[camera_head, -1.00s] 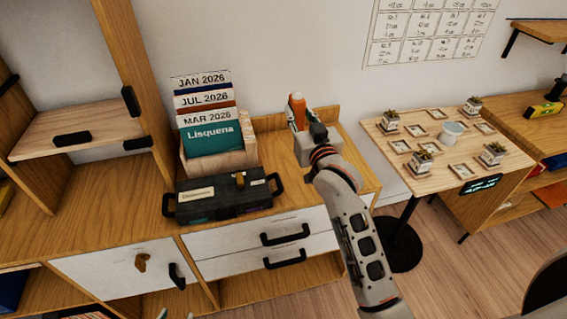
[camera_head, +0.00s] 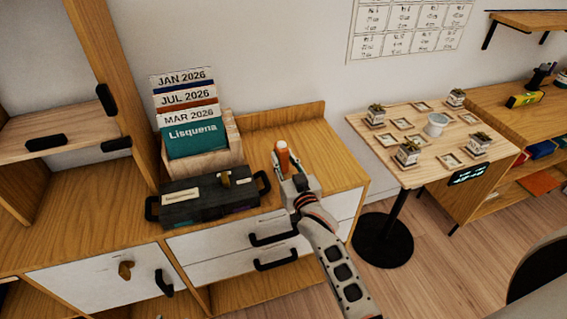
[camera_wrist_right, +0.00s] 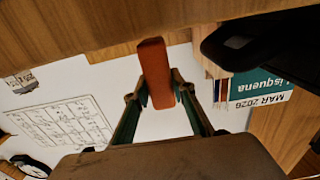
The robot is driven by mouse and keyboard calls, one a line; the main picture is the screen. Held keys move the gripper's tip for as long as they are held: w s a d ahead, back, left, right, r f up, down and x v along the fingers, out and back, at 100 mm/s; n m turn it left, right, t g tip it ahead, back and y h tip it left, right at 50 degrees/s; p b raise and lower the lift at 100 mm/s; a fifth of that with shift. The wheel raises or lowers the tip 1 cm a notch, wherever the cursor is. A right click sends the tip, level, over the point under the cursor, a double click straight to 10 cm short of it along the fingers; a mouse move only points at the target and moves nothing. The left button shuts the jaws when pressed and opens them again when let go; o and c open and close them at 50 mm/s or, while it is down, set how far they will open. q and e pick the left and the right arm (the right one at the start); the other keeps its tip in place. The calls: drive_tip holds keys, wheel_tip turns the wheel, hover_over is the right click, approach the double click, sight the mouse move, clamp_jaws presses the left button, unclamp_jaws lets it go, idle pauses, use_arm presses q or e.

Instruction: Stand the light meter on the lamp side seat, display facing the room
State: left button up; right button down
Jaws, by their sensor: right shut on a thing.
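My right gripper (camera_head: 288,178) is shut on an upright orange block (camera_head: 282,157), apparently the light meter. The block also shows between the finger pads in the right wrist view (camera_wrist_right: 157,72). No display can be made out on it. In the head view the gripper is over the front part of the wooden cabinet top, right of the black case. The block's lower part is hidden by the gripper. A dark curved shape (camera_head: 543,280) at the lower right edge may be a seat, but I cannot tell. My left gripper is not in view.
The cabinet (camera_head: 318,150) holds a black case (camera_head: 208,203) and a wooden box of cards (camera_head: 228,150). A small table (camera_head: 370,132) with plants and a white cup (camera_head: 436,124) stands to the right. Wooden floor (camera_head: 440,265) is open at lower right.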

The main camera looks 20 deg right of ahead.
drive_tip(key=shift+f, duration=0.45)
drive_tip(key=c, duration=2.1)
unclamp_jaws()
drive_tip(key=shift+f, duration=0.2)
drive_tip(key=o, duration=0.4)
drive_tip(key=shift+r, duration=0.1)
